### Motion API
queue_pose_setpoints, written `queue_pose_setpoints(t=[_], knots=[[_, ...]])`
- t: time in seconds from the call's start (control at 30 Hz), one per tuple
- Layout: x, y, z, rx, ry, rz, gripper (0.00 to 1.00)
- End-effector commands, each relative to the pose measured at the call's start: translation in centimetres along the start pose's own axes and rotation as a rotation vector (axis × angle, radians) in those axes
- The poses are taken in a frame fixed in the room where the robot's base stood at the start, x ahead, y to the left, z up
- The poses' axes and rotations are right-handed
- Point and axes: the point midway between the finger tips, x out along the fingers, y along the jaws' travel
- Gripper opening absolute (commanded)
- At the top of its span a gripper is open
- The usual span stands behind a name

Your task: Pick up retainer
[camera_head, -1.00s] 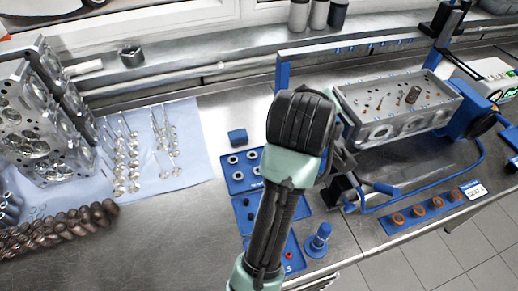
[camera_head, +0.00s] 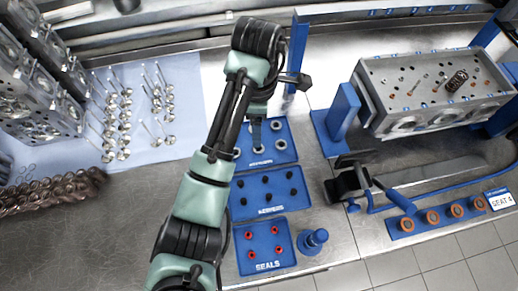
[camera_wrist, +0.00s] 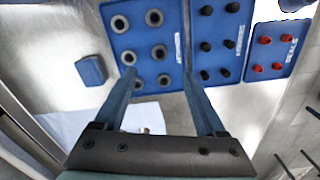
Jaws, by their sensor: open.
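The retainers are grey rings in a blue tray (camera_head: 286,133), partly hidden by my arm in the head view. One retainer (camera_head: 280,144) shows clear of my gripper at the tray's right side. In the wrist view the same tray (camera_wrist: 144,38) holds several rings in two columns. My gripper (camera_wrist: 160,80) is open and empty, its blue fingers pointing at the near end of the tray. Two rings, one at the left (camera_wrist: 137,84) and one at the right (camera_wrist: 163,80), appear between the fingertips. In the head view my gripper (camera_head: 257,138) is over the tray; its exact height is unclear.
A tray of black keepers (camera_head: 268,187) and a tray of red seals (camera_head: 265,245) lie in line with the retainer tray. A blue block (camera_wrist: 93,70) sits beside it. A blue knob-like tool (camera_head: 312,241) and a cylinder head (camera_head: 432,90) in a stand are to the right.

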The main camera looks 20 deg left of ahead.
Motion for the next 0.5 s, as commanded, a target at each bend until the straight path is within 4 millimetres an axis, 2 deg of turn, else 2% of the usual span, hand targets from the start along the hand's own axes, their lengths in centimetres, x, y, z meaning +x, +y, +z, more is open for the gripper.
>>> queue_pose_setpoints(t=[0.03,0.1,0.37,0.5], knots=[[1.6,0.0,0.1,0.000,-0.001,0.000,0.73],[2.6,0.0,0.1,0.001,0.000,0.000,0.73],[4.9,0.0,-0.1,0.000,0.000,-0.001,0.73],[6.8,-0.2,-0.2,-0.001,0.001,-0.003,0.73]])
